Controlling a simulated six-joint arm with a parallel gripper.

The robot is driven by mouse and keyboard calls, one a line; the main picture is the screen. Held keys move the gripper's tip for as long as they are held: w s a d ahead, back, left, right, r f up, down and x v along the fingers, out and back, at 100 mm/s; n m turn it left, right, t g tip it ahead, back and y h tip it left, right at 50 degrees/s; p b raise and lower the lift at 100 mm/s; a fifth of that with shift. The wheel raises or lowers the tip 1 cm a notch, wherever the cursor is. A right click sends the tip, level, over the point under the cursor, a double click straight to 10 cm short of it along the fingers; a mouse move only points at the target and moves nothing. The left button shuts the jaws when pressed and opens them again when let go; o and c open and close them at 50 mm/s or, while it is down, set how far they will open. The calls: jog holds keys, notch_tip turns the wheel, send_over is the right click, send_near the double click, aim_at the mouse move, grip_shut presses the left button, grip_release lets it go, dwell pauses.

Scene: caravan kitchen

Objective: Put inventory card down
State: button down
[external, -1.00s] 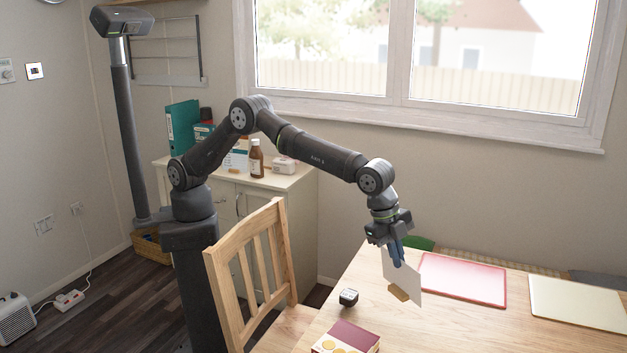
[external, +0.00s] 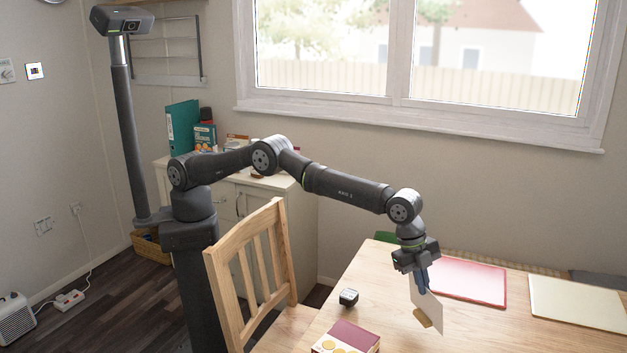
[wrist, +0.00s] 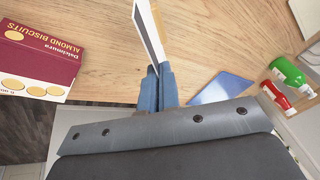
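The inventory card is a thin white card (external: 428,304), upright and slightly tilted, with a tan piece (external: 423,317) at its lower part. My gripper (external: 422,282) points down over the wooden table (external: 385,290), its blue fingers shut on the card's upper edge. In the wrist view the fingers (wrist: 158,88) pinch the card (wrist: 149,30), which shows nearly edge-on, with the tan piece beside it. I cannot tell whether the card's bottom touches the table.
A red mat (external: 468,281) and a cream mat (external: 580,304) lie right. The wrist view shows a blue flat thing (wrist: 222,87) and green (wrist: 289,71) and red (wrist: 276,94) bottles.

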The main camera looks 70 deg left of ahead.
aim_at(418, 314)
jog(key=shift+w+f, duration=0.1)
jog(key=shift+w, duration=0.1)
jog(key=shift+f, duration=1.95)
jog(key=shift+f, duration=0.15)
jog(key=c, duration=1.7)
grip_release()
jog(key=v, duration=1.2)
jog(key=shift+a, duration=0.1)
